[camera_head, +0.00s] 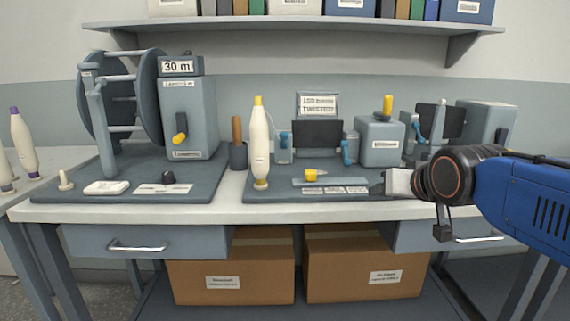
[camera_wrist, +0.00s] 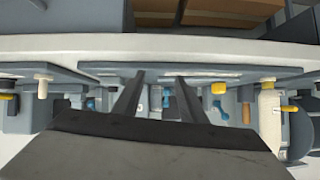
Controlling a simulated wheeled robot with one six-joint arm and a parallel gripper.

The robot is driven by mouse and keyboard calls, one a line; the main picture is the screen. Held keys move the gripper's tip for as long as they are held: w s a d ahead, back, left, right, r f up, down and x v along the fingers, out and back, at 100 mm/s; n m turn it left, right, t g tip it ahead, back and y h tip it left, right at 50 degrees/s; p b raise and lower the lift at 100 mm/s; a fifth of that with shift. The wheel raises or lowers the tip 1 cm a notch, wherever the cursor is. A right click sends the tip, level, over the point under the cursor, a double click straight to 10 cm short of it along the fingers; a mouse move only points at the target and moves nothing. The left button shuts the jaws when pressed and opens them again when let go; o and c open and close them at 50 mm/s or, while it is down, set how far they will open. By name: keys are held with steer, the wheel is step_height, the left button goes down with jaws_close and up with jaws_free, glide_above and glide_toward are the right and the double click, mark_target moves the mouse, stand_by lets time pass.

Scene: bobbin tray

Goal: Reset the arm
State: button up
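My blue arm (camera_head: 530,200) reaches in from the right side of the head view, over the front right of the bench. My gripper (camera_head: 374,190) points left, in front of the right-hand grey base mat. In the wrist view my gripper (camera_wrist: 158,92) shows two dark fingers set apart, with nothing held between them. The wrist picture looks upside down, with the bench front edge (camera_wrist: 160,46) across its top. Whether the fingers touch anything on the bench cannot be told.
A cream bobbin (camera_head: 259,145) with a yellow top stands upright left of my gripper. A yellow knob (camera_head: 311,175) sits nearer, and a blue-grey box (camera_head: 380,142) stands behind. A large reel (camera_head: 125,100) is at the left. A shelf (camera_head: 290,22) hangs above.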

steer(key=s+d+f+g, duration=0.1)
steer(key=s+f+g, duration=0.2)
steer(key=s+f, duration=0.6)
steer(key=s+d+f+n+g, duration=0.1)
steer(key=s+d+f+g, duration=0.1)
steer(key=s+f, duration=0.8)
steer(key=shift+s+f+g+h, duration=0.25)
steer(key=shift+s+g+h, duration=0.15)
steer(key=shift+s+g, duration=0.45)
